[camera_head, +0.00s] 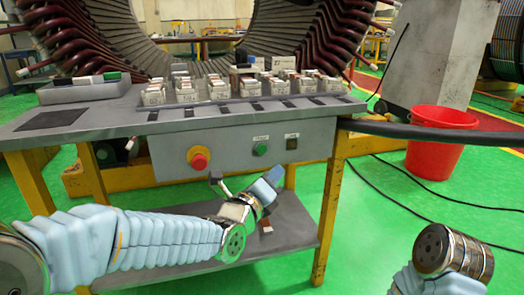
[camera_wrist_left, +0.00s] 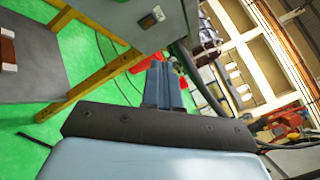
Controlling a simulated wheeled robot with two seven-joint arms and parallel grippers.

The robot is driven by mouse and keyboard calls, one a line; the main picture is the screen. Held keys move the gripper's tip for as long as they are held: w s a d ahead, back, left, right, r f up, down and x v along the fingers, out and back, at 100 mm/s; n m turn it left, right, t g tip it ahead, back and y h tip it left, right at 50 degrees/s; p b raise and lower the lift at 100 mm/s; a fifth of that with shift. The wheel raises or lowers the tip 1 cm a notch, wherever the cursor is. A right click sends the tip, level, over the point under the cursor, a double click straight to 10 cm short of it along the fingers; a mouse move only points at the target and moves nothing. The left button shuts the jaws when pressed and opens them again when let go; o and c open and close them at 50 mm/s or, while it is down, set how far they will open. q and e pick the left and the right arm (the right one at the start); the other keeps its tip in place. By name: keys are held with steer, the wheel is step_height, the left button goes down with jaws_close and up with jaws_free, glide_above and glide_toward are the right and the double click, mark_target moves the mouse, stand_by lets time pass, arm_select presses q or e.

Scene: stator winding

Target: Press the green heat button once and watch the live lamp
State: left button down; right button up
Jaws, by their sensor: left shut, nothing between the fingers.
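The green heat button (camera_head: 260,150) sits on the grey front panel under the bench top. To its right is a small dark square fitting with a dull brownish lens, the live lamp (camera_head: 291,141); it looks unlit. My left gripper (camera_head: 274,174) is shut and empty, below and a little right of the button in the head view, apart from the panel. Its closed blue fingers (camera_wrist_left: 166,72) show in the left wrist view, beside the panel's edge. My right gripper is out of view.
A red mushroom button on a yellow base (camera_head: 198,160) is on the panel, left of the green one. Small boxes (camera_head: 218,90) line the bench top (camera_head: 110,122). A lower shelf (camera_head: 200,262) lies under my left arm. A red bucket (camera_head: 440,143) stands right.

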mark_target(262, 149)
arm_select(q)
steer(key=shift+w+a, duration=0.45)
steer(key=shift+w, duration=0.9)
steer(key=shift+w+a, duration=0.4)
steer(key=shift+w, duration=0.9)
steer(key=shift+w+a, duration=0.45)
steer(key=shift+w, duration=0.9)
steer(key=shift+f, duration=0.1)
steer(key=shift+w+a, duration=0.1)
steer(key=shift+w, duration=0.3)
